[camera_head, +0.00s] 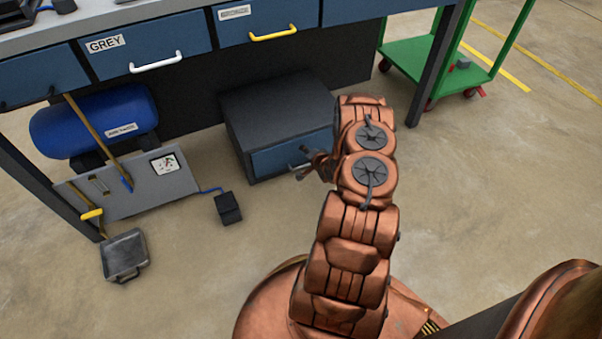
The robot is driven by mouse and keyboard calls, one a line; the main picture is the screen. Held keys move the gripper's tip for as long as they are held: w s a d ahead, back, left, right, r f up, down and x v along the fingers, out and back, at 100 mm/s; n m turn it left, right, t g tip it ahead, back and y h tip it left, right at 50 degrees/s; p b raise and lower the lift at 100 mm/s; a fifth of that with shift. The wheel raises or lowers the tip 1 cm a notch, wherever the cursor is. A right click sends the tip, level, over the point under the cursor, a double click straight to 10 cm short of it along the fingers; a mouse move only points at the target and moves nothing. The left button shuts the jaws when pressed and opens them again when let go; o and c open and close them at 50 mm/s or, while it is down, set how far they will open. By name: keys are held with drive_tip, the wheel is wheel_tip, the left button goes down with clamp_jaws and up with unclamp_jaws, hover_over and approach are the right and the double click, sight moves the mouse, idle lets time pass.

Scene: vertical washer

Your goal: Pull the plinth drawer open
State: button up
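The plinth drawer is the blue front (272,161) of a low dark box (262,100) on the floor under the workbench. The front looks flush with the box, so the drawer appears shut. My gripper (303,172) is small and dark in this view, right in front of the drawer front at about handle height. A light bar, perhaps the drawer's handle, shows beside the fingers. I cannot tell whether the fingers touch it or are closed around it. My copper arm hides the right end of the drawer.
Bench drawers with a white handle (155,63) and a yellow handle (273,33) are above. A blue tank (95,120), a grey panel (140,187), a black pedal box (228,208) and a dustpan (124,255) are left. A green cart (415,52) is right. Floor in front is clear.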

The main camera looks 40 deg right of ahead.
sight(301, 166)
drive_tip(key=s+a+f+m+t+h+b, duration=0.1)
drive_tip(key=s+f+m+t+b, duration=0.1)
drive_tip(key=f, duration=0.3)
drive_tip(key=s+a+f+m+t+b, duration=0.1)
drive_tip(key=s+f+m+b, duration=0.15)
drive_tip(key=f, duration=0.35)
drive_tip(key=b+x, duration=0.1)
drive_tip(key=x, duration=0.2)
drive_tip(key=b+x, duration=0.1)
drive_tip(key=x, duration=0.2)
drive_tip(key=shift+w+a+r, duration=0.15)
drive_tip(key=shift+a+r, duration=0.05)
drive_tip(key=shift+b+x, duration=0.35)
drive_tip(key=shift+x, duration=0.75)
drive_tip(key=shift+r, duration=0.15)
clamp_jaws()
